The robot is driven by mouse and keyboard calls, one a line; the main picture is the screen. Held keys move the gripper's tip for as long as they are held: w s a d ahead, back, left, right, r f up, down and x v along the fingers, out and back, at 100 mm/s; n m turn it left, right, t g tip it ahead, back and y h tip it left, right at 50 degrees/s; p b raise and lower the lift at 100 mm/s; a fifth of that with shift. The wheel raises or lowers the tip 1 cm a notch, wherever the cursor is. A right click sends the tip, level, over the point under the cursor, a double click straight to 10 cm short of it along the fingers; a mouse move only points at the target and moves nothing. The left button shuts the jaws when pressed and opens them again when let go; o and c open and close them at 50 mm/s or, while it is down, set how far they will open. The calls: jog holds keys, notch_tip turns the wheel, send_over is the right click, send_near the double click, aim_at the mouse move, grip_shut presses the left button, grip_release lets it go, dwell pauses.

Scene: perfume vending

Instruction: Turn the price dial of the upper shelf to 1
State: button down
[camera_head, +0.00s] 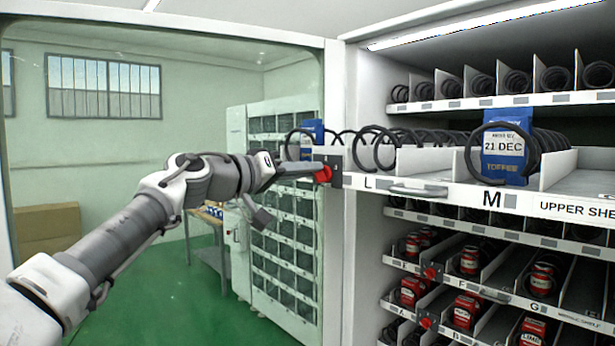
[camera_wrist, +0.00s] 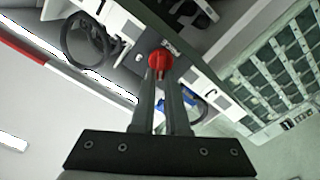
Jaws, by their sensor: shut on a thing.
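The red price dial (camera_head: 323,174) sits on a dark plate at the left end of the upper shelf (camera_head: 460,192), which is pulled out and lettered L and M. My gripper (camera_head: 312,169) reaches the dial from the left and is shut on it. In the wrist view, the dial (camera_wrist: 160,59) shows red between the two fingertips (camera_wrist: 160,76). The number the dial points to cannot be read.
A blue packet (camera_head: 505,163) marked 21 DEC stands in a coil on the upper shelf. A handle (camera_head: 418,190) juts from its front. Lower shelves hold red cans (camera_head: 412,291) and more red dials (camera_head: 430,272). Open floor (camera_head: 170,300) lies at left.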

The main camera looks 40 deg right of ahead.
jog(key=n, duration=0.5)
jog(key=shift+w+f, duration=0.15)
jog(key=shift+f, duration=0.1)
dwell(0.3)
jog(key=c, duration=0.9)
grip_release()
jog(key=a, duration=0.5)
jog(key=s+a+b, duration=0.1)
jog(key=a, duration=1.1)
jog(key=shift+s+a+b, duration=0.2)
jog(key=shift+b, duration=0.2)
